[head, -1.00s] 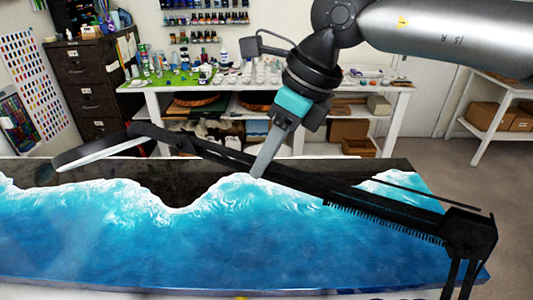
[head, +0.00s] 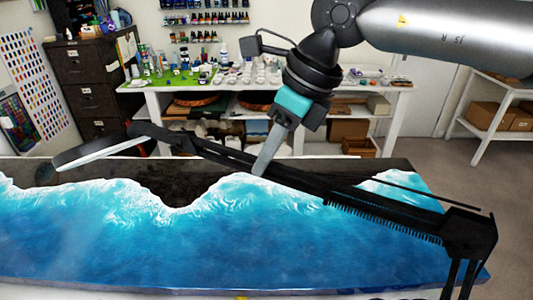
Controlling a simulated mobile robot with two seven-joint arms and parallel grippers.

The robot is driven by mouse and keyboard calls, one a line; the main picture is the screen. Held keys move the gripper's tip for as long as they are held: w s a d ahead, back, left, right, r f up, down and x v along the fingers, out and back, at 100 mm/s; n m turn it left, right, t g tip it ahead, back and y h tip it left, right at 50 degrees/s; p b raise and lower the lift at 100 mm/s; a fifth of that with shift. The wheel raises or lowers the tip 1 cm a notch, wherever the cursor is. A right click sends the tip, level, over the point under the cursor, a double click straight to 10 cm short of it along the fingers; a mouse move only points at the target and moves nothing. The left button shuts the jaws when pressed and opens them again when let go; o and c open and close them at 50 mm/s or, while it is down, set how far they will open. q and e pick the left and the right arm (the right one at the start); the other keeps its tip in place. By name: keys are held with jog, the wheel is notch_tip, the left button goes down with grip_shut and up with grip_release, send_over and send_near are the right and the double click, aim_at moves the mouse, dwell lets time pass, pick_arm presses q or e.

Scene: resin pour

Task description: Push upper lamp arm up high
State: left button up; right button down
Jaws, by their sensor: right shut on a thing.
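The black upper lamp arm (head: 350,190) runs from a hinge (head: 470,232) at the lower right up and left across the head view. Its lamp head (head: 98,150), with a pale underside, hangs at the left end over the table's far edge. My right gripper (head: 264,168) comes down from the upper right. Its grey fingers meet the lamp arm about midway and are shut on it; the exact contact is partly hidden. My left gripper is not in view.
A blue and white resin table (head: 180,245) with a dark far strip lies below the lamp. A white workbench (head: 375,98) with bottles and cups stands behind it. A dark filing cabinet (head: 88,75) is at the left. Open floor (head: 445,180) shows at the right.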

dwell(0.5)
jog(key=shift+d+r+y+b, duration=0.15)
jog(key=shift+r+y+b, duration=0.2)
jog(key=shift+r, duration=0.25)
jog(key=s+d+r+t+y+b, duration=0.1)
jog(key=d+r+y+b, duration=0.1)
jog(key=r, duration=0.4)
jog(key=s+d+r+t+y+b, duration=0.1)
jog(key=d+r+y+b, duration=0.1)
jog(key=r, duration=0.4)
jog(key=shift+d, duration=0.4)
jog(key=shift+s+y, duration=0.1)
jog(key=shift+y, duration=0.15)
jog(key=c, duration=0.8)
grip_release()
jog(key=shift+b, duration=0.3)
jog(key=shift+c, duration=0.2)
